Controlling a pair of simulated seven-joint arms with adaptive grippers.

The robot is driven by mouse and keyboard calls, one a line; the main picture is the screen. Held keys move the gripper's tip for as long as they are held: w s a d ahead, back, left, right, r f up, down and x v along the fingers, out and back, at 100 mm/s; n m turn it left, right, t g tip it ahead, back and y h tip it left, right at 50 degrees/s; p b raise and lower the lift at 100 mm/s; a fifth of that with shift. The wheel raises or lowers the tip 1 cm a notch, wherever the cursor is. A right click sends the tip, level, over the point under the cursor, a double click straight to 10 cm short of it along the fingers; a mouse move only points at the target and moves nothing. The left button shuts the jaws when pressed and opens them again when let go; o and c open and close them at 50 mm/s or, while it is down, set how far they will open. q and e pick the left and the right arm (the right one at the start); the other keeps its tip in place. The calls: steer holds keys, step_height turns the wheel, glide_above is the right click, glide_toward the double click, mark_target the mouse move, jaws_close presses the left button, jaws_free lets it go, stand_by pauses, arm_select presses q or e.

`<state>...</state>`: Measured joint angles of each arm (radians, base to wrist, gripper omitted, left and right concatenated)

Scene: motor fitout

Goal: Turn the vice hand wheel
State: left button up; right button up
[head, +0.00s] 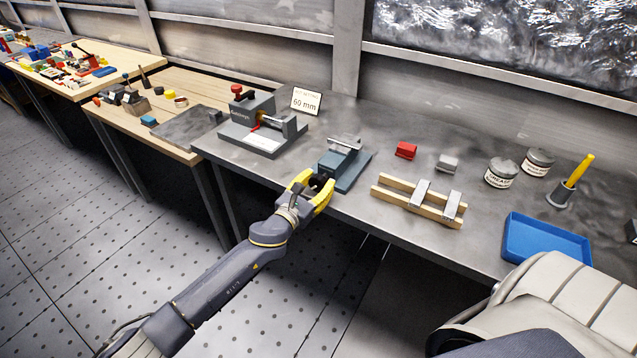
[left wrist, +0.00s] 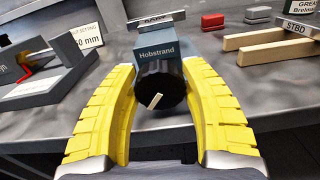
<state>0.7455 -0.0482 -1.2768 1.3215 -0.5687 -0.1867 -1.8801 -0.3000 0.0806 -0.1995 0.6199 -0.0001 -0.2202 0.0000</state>
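The vice (head: 341,163) is a blue-grey block with metal jaws near the table's front edge; its front reads "Hobstrand" in the left wrist view (left wrist: 158,52). Its hand wheel (left wrist: 160,88) is a dark round knob with a pale mark, facing my left wrist camera. In the head view the wheel is mostly hidden by my gripper. My left gripper (head: 311,186) has yellow fingers, spread open on either side of the wheel. In the left wrist view gaps show between the fingers and the wheel. My right gripper is not in view.
A grey fixture with a red part (head: 259,124) and a "60 mm" sign (head: 306,101) stand left of the vice. Wooden rails (head: 408,203), a red block (head: 406,150), grease tins (head: 501,173) and a blue tray (head: 545,242) lie to the right.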

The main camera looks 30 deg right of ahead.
arm_select(q)
steer(key=c, duration=0.6)
steer(key=n, duration=0.4)
steer(key=shift+r, duration=0.15)
steer(key=shift+w, duration=0.1)
steer(key=o, duration=1.3)
steer(key=shift+a, duration=0.15)
